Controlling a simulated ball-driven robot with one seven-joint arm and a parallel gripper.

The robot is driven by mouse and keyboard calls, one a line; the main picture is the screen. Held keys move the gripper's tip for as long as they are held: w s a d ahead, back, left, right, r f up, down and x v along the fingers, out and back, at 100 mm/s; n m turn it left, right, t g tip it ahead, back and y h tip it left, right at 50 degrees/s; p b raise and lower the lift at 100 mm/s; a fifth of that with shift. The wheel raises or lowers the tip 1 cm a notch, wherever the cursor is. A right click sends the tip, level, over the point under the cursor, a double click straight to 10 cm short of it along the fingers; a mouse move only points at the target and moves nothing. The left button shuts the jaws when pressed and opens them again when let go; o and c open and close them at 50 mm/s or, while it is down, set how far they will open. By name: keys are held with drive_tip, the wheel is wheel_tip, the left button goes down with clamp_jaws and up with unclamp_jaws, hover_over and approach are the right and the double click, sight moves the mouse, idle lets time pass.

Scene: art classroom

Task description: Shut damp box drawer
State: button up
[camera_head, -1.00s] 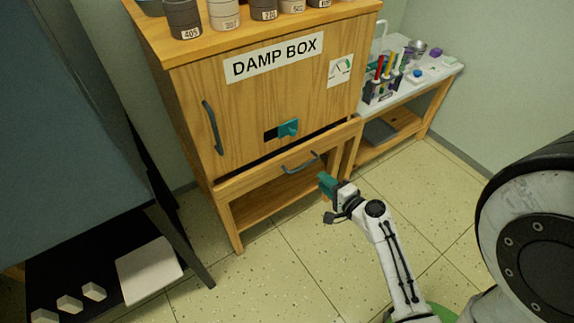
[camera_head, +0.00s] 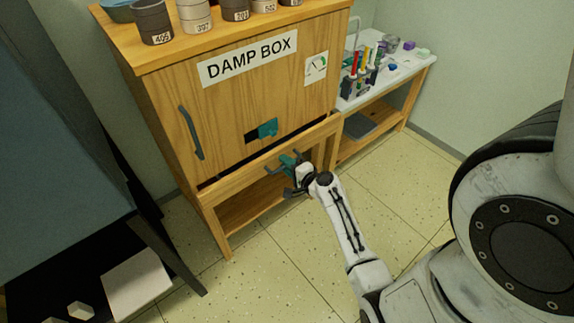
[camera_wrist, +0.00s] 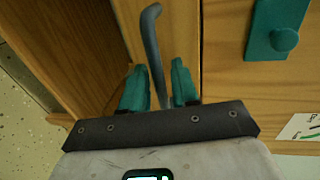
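The damp box (camera_head: 170,110) is a wooden cabinet with a labelled door. Its drawer front (camera_head: 235,182) lies below the door and stands out a little, with a dark gap along its top. The drawer has a grey bar handle (camera_head: 270,170), partly hidden by my gripper (camera_head: 290,163). In the wrist view the handle (camera_wrist: 151,40) runs between the two teal fingers of my gripper (camera_wrist: 160,80). The fingers are apart, with narrow gaps beside the bar, and do not look clamped on it.
A teal latch (camera_head: 265,130) and a grey door handle (camera_head: 190,133) are on the door above. Several grey pots (camera_head: 153,22) stand on top. A white side table (camera_head: 400,72) with tools is at the right, a dark easel-like frame (camera_head: 60,150) at the left.

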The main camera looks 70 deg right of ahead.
drive_tip(key=shift+c, duration=0.3)
clamp_jaws()
drive_tip(key=x, duration=0.3)
drive_tip(key=shift+w+d+r+b, duration=0.25)
drive_tip(key=shift+w+b, duration=0.1)
drive_tip(key=shift+b, duration=0.05)
drive_tip(key=shift+r, duration=0.1)
drive_tip(key=shift+o, duration=0.3)
unclamp_jaws()
drive_tip(key=shift+w, duration=0.1)
